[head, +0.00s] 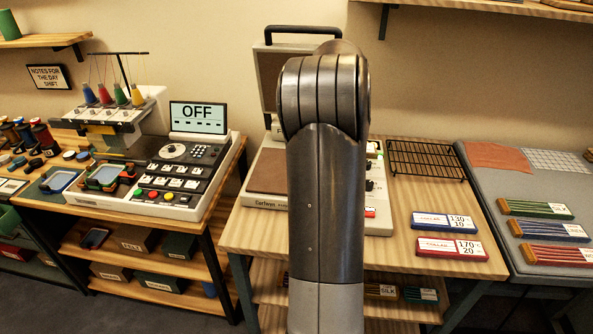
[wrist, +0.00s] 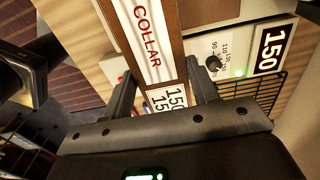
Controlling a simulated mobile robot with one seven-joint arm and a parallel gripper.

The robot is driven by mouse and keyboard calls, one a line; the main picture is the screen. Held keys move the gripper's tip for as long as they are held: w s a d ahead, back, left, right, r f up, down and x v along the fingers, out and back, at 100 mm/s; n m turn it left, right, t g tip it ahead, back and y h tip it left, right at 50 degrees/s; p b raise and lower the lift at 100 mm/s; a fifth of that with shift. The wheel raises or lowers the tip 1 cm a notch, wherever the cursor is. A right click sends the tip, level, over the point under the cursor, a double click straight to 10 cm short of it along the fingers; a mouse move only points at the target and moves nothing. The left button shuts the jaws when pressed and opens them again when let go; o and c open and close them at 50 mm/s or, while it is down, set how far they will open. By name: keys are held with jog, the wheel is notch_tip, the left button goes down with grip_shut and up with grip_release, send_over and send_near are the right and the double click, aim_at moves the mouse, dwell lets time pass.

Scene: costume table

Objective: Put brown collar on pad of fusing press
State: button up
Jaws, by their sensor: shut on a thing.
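The brown collar (wrist: 148,40) is a long flat piece with a white label reading COLLAR and 150 15. My gripper (wrist: 160,88) is shut on it in the wrist view, with one finger on each side. The fusing press (head: 267,203) stands behind my arm in the head view. Its lid (head: 268,75) is raised, and part of its brown pad (head: 268,170) shows left of my arm. The press panel, with a dial and a 150 readout (wrist: 268,48), shows at right in the wrist view. My arm hides the gripper and collar in the head view.
A blue-labelled piece (head: 446,222) and a red-labelled piece (head: 451,248) lie on the wooden table right of the press. A black wire rack (head: 427,160) lies behind them. A control machine with an OFF screen (head: 197,117) stands on the left table.

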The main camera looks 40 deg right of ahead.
jog(key=w+a, duration=0.2)
jog(key=shift+w+a, duration=0.2)
jog(key=shift+a, duration=0.15)
jog(key=w+a+f, duration=0.1)
jog(key=w+f, duration=0.1)
jog(key=w, duration=0.1)
jog(key=w+a+f, duration=0.2)
jog(key=w, duration=0.1)
jog(key=w+a+f, duration=0.2)
jog(key=w, duration=0.1)
jog(key=shift+w+f, duration=0.15)
jog(key=shift+f, duration=0.1)
jog(key=shift+w+f, duration=0.1)
jog(key=shift+f, duration=1.95)
jog(key=shift+f, duration=0.15)
jog(key=o, duration=1)
